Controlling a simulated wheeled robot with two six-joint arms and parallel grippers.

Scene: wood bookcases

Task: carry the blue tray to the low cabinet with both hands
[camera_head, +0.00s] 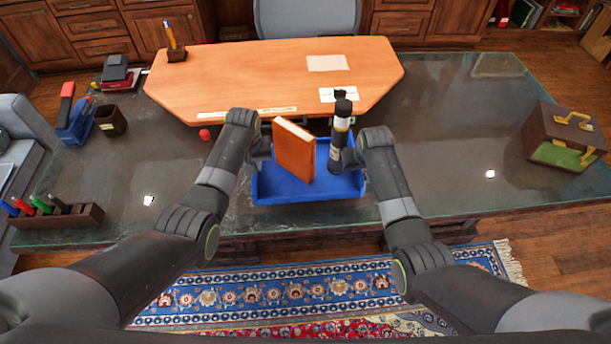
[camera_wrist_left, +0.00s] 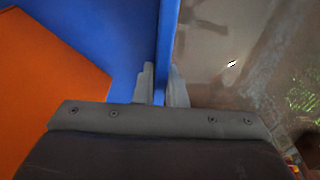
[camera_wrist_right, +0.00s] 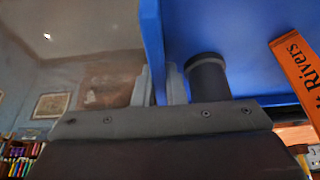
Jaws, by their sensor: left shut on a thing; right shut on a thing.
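The blue tray (camera_head: 285,190) is at the near edge of the glass-topped desk, between my two arms. An orange book (camera_head: 294,152) stands upright in it, and a black cylinder with a pale band (camera_head: 341,136) stands at its right side. My left gripper (camera_head: 262,150) is shut on the tray's left wall; the left wrist view shows the fingers (camera_wrist_left: 163,85) on either side of the blue wall (camera_wrist_left: 167,40). My right gripper (camera_head: 350,158) is shut on the right wall, and its fingers (camera_wrist_right: 160,86) straddle that wall (camera_wrist_right: 151,35) in the right wrist view. I cannot tell whether the tray touches the desk.
The glass desk (camera_head: 450,140) carries an orange wood top (camera_head: 260,75), a pen rack (camera_head: 60,218), a dark cup (camera_head: 110,120), a red ball (camera_head: 205,134) and a brown-green case (camera_head: 565,138). A chair (camera_head: 305,18) stands behind. A patterned rug (camera_head: 300,290) lies on the floor in front.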

